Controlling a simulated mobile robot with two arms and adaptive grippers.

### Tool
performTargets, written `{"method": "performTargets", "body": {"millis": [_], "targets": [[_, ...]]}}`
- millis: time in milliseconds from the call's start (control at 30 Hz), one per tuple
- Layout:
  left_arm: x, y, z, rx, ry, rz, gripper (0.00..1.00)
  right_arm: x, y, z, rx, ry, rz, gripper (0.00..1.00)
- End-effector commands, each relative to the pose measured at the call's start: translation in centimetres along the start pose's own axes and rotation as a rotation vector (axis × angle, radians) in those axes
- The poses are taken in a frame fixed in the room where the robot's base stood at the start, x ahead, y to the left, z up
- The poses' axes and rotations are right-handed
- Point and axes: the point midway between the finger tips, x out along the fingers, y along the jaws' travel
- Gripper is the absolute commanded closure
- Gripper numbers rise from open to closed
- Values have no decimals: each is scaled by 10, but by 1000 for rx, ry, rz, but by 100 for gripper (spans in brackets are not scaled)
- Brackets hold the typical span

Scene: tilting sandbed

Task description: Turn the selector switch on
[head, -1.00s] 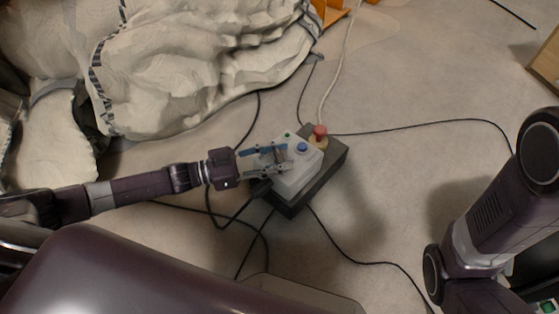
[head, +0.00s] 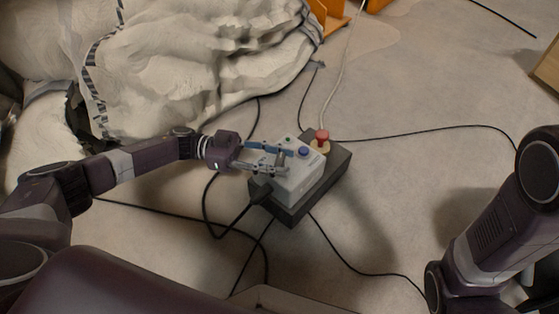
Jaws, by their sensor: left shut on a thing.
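The control box (head: 303,177) is light grey and sits on a dark block (head: 322,194) on the floor. A blue button (head: 304,152) and a red mushroom button (head: 322,136) on a yellow base show on it. My left gripper (head: 281,158) is over the box's top face, left of the blue button. Its fingers are shut on a small dark part between them, which I take to be the selector switch (head: 281,157); the fingers hide most of it. The switch's position cannot be made out. My right gripper is out of view; only my right arm shows at the right edge.
Several black cables (head: 365,263) run over the floor around the box. A large, crumpled, whitish covered mass (head: 215,60) lies at the upper left.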

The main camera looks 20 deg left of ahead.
Motion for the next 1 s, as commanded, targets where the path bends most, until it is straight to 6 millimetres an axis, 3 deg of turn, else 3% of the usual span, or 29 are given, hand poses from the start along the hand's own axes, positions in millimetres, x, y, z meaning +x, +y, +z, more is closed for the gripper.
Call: {"method": "performTargets", "body": {"millis": [267, 300, 467, 767, 1000], "targets": [[0, 1, 0, 0, 0, 2, 88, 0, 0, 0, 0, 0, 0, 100], [0, 1, 0, 0, 0, 2, 61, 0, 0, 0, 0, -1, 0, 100], [0, 1, 0, 1, 0, 2, 45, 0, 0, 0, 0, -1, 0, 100], [-2, 0, 0, 1, 0, 0, 45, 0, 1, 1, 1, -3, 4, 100], [-36, -1, 0, 1, -2, -3, 45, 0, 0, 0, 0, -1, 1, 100]]}}
